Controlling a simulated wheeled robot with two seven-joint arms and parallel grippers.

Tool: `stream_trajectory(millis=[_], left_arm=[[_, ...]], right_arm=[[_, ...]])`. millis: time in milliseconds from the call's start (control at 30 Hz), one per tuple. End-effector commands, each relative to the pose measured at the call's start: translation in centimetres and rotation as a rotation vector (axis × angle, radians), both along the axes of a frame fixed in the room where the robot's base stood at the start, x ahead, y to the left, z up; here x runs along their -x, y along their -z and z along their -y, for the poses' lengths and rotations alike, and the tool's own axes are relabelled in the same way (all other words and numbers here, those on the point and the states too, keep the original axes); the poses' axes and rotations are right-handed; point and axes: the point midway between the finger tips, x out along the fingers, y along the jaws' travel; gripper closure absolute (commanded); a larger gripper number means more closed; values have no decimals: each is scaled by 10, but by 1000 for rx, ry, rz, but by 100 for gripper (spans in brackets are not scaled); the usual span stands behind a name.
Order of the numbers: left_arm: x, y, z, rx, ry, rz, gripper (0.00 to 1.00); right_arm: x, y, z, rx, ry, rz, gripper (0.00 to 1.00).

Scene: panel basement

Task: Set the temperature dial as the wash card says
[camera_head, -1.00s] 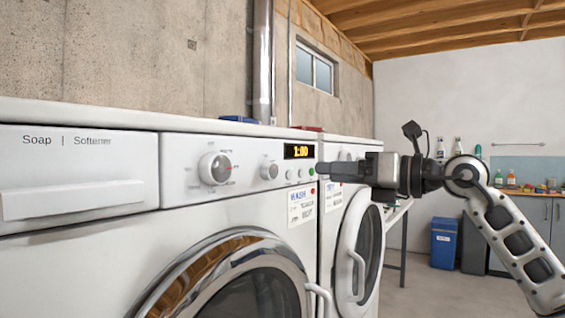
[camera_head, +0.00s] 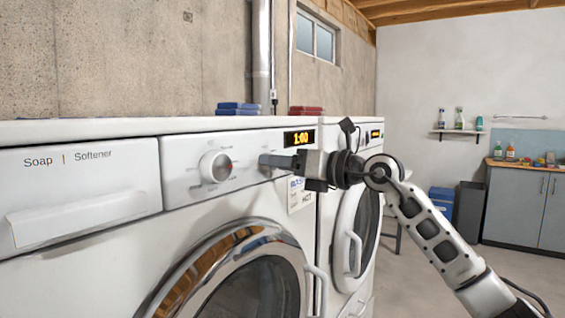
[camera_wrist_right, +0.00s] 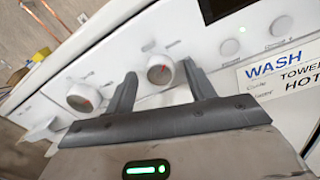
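The white washer's front panel (camera_head: 178,180) has a large round dial (camera_head: 214,166), which also shows in the wrist view (camera_wrist_right: 83,97). The smaller dial (camera_wrist_right: 160,69), with a red pointer mark, sits to its right; in the head view my gripper mostly covers it. My right gripper (camera_head: 270,161) is at the panel; in the wrist view its open fingers (camera_wrist_right: 159,75) stand one on each side of the small dial. I cannot tell whether they touch it. The wash card (camera_wrist_right: 285,78) reads "WASH", "TOWEL…" and "HOT"; it also shows in the head view (camera_head: 300,197), partly covered. My left gripper is not in view.
A lit display (camera_head: 299,138) reads 1:00 above my right gripper. The soap drawer (camera_head: 78,195) is at the left, and the round washer door (camera_head: 262,290) is below. A second machine (camera_head: 350,235) stands at the right. Blue and red folded stacks lie on top.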

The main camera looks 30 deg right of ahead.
Motion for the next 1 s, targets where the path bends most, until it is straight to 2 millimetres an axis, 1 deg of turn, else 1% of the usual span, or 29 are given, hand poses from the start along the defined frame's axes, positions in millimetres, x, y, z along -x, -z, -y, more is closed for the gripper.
stream_trajectory(millis=[33, 67, 100, 133, 167, 367, 567, 767, 1000], left_arm=[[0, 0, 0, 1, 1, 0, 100], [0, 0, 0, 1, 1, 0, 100], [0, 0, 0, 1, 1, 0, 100], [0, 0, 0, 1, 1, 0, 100], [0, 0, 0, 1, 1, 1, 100], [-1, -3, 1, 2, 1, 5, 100], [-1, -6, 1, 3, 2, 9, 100], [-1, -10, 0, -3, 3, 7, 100], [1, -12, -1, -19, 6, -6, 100]], right_arm=[[0, 0, 0, 0, 0, 0, 57], [0, 0, 0, 0, 0, 0, 65], [0, 0, 0, 0, 0, 0, 76], [0, 0, 0, 0, 0, 0, 84], [0, 0, 0, 0, 0, 0, 90], [0, 0, 0, -5, 0, -3, 90], [0, -1, 0, -51, 0, -23, 90], [0, -1, 0, -165, 0, -71, 90], [0, -1, 0, -363, 0, -154, 90]])
